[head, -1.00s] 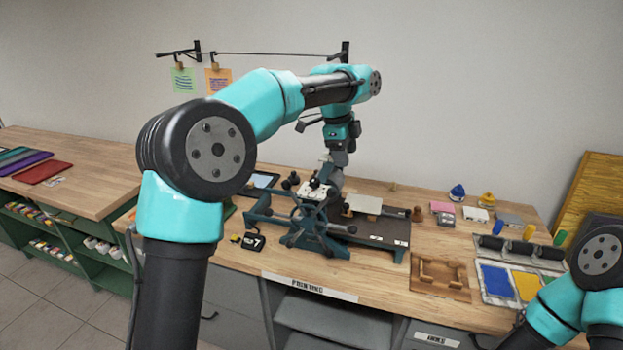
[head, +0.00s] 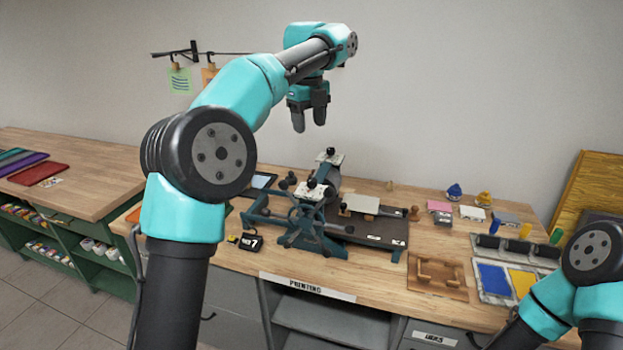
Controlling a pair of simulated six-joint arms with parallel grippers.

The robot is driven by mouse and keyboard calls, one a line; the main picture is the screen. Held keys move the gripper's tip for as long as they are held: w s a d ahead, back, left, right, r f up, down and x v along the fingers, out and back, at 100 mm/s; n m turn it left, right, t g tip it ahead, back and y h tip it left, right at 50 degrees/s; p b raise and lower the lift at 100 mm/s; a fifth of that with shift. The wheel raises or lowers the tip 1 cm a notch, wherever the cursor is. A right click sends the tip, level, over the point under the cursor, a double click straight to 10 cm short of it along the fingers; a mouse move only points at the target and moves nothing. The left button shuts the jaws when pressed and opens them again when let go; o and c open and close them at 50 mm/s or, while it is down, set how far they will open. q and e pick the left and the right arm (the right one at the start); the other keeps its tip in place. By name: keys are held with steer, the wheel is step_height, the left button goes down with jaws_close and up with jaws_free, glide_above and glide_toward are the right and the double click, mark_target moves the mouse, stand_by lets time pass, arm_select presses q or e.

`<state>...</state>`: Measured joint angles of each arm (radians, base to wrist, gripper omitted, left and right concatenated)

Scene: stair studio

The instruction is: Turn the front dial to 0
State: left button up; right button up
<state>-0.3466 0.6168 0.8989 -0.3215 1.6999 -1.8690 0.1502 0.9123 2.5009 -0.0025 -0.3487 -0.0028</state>
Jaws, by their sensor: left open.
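The printing press (head: 318,225) stands on the wooden bench, with a spoked wheel on its near side. Two pale plates with dark knobs sit on top of it. The front dial (head: 312,186) is the nearer one, and the back dial (head: 330,157) is farther off. Their markings are too small to read. My left gripper (head: 309,127) is open and empty, fingers pointing down, above the press and apart from both dials. My right gripper is out of view; only part of that arm shows at the lower right.
A small black block marked 7 (head: 250,242) lies left of the press. A wooden frame (head: 438,274) and an ink tray (head: 494,297) are to the right. A wire with paper cards (head: 180,82) hangs on the wall behind my left arm.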

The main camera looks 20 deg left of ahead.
mark_target(312, 180)
arm_select(q)
steer(key=f, duration=1.6)
steer(key=shift+w+d+f, duration=0.2)
steer(key=shift+w+f, duration=0.1)
steer(key=shift+f, duration=0.05)
steer(key=shift+c, duration=0.2)
steer(key=c, duration=0.9)
